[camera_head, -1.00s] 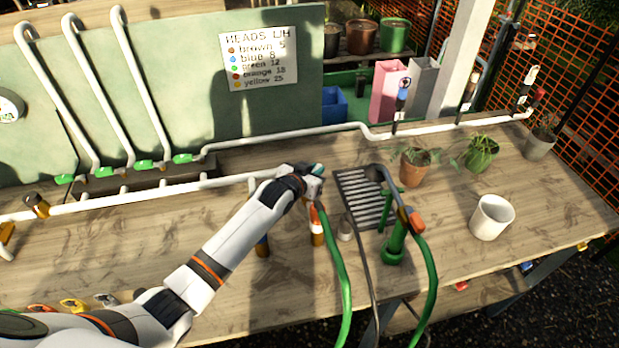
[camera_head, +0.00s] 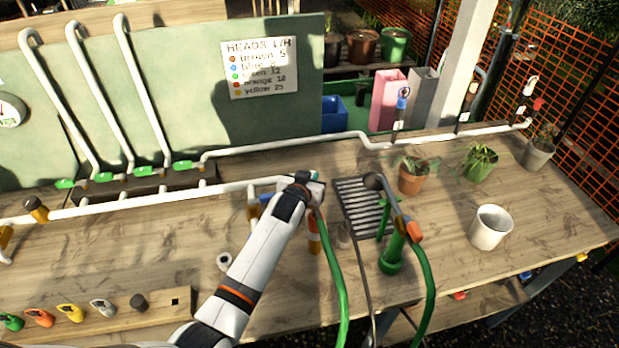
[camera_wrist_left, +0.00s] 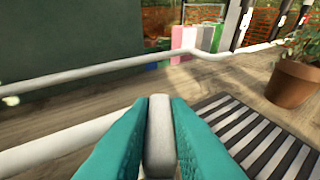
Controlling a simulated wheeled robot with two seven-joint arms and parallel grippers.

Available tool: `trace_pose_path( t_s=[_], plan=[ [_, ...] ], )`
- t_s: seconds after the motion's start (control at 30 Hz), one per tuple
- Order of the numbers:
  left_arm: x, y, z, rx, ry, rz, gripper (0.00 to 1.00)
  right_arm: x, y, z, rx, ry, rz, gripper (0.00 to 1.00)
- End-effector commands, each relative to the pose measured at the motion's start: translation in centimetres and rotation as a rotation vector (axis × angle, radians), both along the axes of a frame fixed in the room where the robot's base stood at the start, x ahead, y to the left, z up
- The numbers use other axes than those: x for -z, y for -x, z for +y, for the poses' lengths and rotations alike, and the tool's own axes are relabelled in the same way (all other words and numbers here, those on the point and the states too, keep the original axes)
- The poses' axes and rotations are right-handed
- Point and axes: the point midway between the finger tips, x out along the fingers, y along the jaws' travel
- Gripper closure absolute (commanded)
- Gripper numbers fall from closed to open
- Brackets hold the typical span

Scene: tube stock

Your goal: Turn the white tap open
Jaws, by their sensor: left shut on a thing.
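My left gripper (camera_head: 316,183) is at the right end of the lower white pipe, above the wooden bench. In the left wrist view, its two teal fingers (camera_wrist_left: 160,140) are shut on a whitish-grey upright lever, the white tap's handle (camera_wrist_left: 160,130). The handle's lower part is hidden between the fingers. In the head view my gripper and wrist cover the tap. The lower white pipe (camera_head: 130,203) runs in from the left and also shows in the left wrist view (camera_wrist_left: 65,147). My right gripper is not in view.
A green hose (camera_head: 333,270) hangs just right of my wrist. Coloured handles (camera_head: 70,313) lie front left.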

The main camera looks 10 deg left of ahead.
Motion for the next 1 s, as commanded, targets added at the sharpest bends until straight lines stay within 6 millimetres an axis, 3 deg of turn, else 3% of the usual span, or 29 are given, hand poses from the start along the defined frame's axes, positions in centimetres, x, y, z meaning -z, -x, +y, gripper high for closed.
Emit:
trace_pose_path(
  t_s=[0.03,0.17,0.53,1.0],
  plan=[
    [-0.2,-0.1,0.0,0.001,0.000,-0.005,0.81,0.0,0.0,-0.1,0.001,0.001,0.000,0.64],
    [-0.1,-0.1,0.0,0.001,0.000,-0.004,0.62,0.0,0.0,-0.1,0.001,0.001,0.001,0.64],
    [-0.8,-0.1,0.0,0.000,-0.001,-0.005,0.62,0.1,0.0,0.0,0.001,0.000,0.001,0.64],
    [-8.9,-0.1,-0.1,0.001,0.000,-0.006,0.62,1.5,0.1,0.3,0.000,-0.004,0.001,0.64]
  ],
)
